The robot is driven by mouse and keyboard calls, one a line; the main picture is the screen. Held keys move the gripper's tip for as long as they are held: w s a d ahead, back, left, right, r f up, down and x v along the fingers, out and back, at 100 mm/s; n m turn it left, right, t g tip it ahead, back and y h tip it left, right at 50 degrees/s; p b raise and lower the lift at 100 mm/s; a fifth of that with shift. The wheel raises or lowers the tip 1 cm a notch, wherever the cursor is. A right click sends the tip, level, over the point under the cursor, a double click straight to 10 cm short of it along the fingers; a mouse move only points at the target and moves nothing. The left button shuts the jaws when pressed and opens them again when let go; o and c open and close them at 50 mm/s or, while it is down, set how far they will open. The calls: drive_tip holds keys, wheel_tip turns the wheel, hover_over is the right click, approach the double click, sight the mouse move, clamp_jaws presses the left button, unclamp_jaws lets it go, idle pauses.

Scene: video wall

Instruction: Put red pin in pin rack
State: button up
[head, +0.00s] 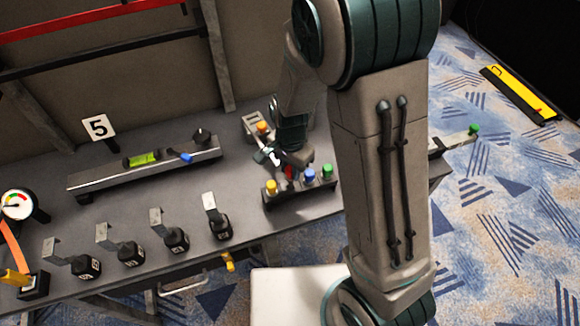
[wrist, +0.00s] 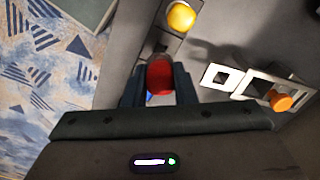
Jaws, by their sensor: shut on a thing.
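The pin rack (head: 291,198) is a dark block near the table's front edge. A yellow pin (head: 271,187), a blue pin (head: 309,175) and a green pin (head: 327,171) stand in it. My gripper (head: 289,168) is shut on the red pin (head: 289,173), over the rack between the yellow and blue pins. In the wrist view the red pin (wrist: 159,77) sits between my fingers, in line with the yellow pin (wrist: 181,17). A sliver of blue shows below it. The red pin's lower end is hidden, so I cannot tell whether it is seated.
An orange pin (head: 262,127) stands in a pale bracket (head: 252,120) behind the rack; it is close to my gripper's right in the wrist view (wrist: 281,102). A long rail (head: 145,168) and several black blocks with metal tabs (head: 177,238) occupy the table's left.

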sight(290, 178)
drive_tip(key=shift+f+b, duration=1.1)
drive_tip(key=shift+f, duration=0.35)
drive_tip(key=shift+f, duration=0.3)
drive_tip(key=shift+f+b, duration=0.6)
drive_tip(key=shift+b, duration=0.05)
drive_tip(key=o, duration=1.6)
drive_tip(key=shift+c, duration=0.2)
drive_tip(key=shift+r, duration=0.1)
drive_tip(key=shift+r+p, duration=2.9)
drive_tip(key=shift+r, duration=0.55)
